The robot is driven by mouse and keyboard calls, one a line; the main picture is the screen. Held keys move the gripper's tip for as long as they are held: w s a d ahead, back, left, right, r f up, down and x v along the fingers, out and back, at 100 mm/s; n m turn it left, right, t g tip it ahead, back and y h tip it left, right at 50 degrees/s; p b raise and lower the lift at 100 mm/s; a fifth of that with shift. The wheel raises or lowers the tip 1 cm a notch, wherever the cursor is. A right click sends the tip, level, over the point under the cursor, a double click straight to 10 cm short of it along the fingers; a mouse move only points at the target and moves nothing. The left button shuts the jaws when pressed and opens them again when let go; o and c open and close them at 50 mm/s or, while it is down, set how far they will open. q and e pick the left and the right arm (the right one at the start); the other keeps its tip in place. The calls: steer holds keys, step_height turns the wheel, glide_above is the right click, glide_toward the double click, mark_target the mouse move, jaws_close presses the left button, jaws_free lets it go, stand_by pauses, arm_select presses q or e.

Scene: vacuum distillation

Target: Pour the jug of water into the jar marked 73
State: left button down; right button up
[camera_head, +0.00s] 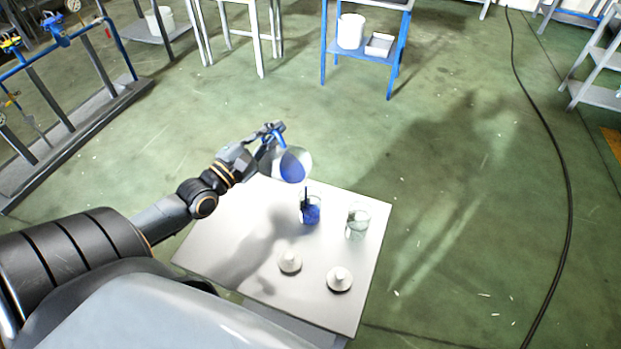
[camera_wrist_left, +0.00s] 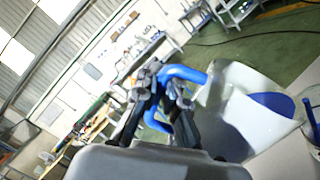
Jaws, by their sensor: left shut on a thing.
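The jug (camera_head: 295,163) is whitish with a blue handle and blue liquid inside. My left gripper (camera_head: 274,136) is shut on the handle and holds the jug tilted, mouth to the right, above the table's far edge. The wrist view also shows the jug (camera_wrist_left: 240,105), its blue handle (camera_wrist_left: 185,74) and my left gripper's fingers (camera_wrist_left: 168,100). A glass jar (camera_head: 311,211) with blue contents and a dark upright strip stands just below the jug. A clear jar (camera_head: 357,221) stands to its right. No number is readable on either jar. My right gripper is not in view.
The pale table (camera_head: 235,225) also carries two white cone-shaped pieces, one at the left (camera_head: 290,262) and one at the right (camera_head: 340,279). Its left part is bare. Green floor lies around it. A blue-framed stand (camera_head: 362,50) is farther back.

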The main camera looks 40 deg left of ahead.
arm_select(q)
steer(key=shift+d+r+m, duration=0.4)
steer(key=shift+r+m, duration=0.05)
steer(key=shift+m, duration=0.05)
stand_by(1.9)
